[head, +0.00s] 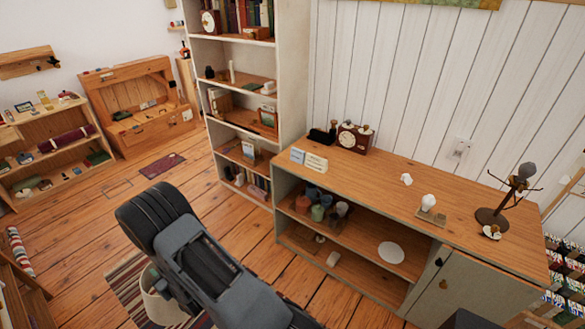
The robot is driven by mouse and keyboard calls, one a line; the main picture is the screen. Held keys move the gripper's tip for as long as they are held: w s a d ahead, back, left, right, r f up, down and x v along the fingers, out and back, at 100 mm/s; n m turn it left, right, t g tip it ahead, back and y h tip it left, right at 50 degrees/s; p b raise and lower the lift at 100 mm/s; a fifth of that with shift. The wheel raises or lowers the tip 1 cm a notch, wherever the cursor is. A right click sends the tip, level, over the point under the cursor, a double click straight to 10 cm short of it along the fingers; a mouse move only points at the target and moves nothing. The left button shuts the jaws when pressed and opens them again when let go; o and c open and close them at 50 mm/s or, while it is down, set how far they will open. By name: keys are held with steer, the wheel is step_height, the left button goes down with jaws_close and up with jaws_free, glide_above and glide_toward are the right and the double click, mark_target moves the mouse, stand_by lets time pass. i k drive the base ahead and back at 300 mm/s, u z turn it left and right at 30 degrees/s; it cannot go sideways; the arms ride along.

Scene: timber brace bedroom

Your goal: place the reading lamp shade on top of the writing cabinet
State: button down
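A pale, rounded, shade-like object (160,309) shows at the bottom left, over the striped rug; it looks like the reading lamp shade. My dark arm covers its right side. My gripper (160,279) appears to be at its upper rim, mostly hidden behind my arm, and I cannot tell whether it grips the shade. A wooden cabinet with a lowered writing flap (125,78), likely the writing cabinet, stands against the back left wall. Its top looks mostly bare.
A long low cabinet (385,180) on the right carries a clock (354,138), small cards, a bulb (428,201) and a dark stand (497,212). A tall bookcase (292,85) stands behind it. Open floor with a dark red mat (162,165) lies before the writing cabinet.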

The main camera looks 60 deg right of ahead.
mark_target(364, 181)
steer(key=k, duration=1.6)
steer(key=z, duration=1.15)
steer(key=i, duration=1.3)
